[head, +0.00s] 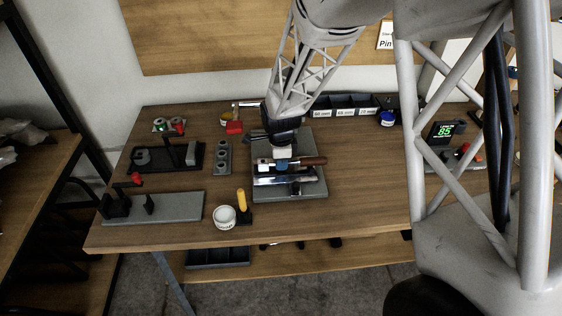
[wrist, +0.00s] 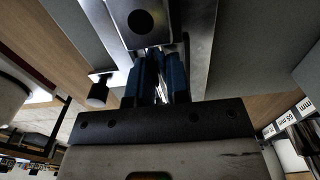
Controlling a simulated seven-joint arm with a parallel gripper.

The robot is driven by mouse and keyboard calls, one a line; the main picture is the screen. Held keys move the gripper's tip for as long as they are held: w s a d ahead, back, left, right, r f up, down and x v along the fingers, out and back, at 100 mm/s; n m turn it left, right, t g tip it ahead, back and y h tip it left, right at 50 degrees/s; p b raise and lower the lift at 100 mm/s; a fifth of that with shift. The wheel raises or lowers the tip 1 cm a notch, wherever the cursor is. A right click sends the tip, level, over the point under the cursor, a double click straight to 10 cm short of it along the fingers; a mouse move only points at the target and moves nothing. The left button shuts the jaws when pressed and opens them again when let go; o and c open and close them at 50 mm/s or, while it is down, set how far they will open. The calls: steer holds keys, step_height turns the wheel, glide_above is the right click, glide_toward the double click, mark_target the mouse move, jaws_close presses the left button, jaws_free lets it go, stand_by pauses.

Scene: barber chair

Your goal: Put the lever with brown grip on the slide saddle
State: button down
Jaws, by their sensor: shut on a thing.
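The lever with the brown grip (head: 312,161) lies level across the middle of a grey base plate (head: 318,190), its brown end to the right. My gripper (head: 282,165) points down over the plate, its blue fingers shut on the lever's metal part. In the wrist view my gripper (wrist: 158,80) has its fingers close together beside a grey block with a dark round spot (wrist: 140,22). A bright metal slide (head: 284,181) shows in front of the lever. I cannot tell which part is the saddle, or whether the lever touches it.
A white round tub (head: 224,217) and a yellow-handled tool (head: 241,201) stand left of the plate's front. A grey block with holes (head: 223,157) and a black fixture (head: 170,157) are farther left. Black bins (head: 345,103) stand behind.

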steer(key=shift+f, duration=0.15)
steer(key=c, duration=1.1)
jaws_free()
steer(key=shift+r, duration=2.85)
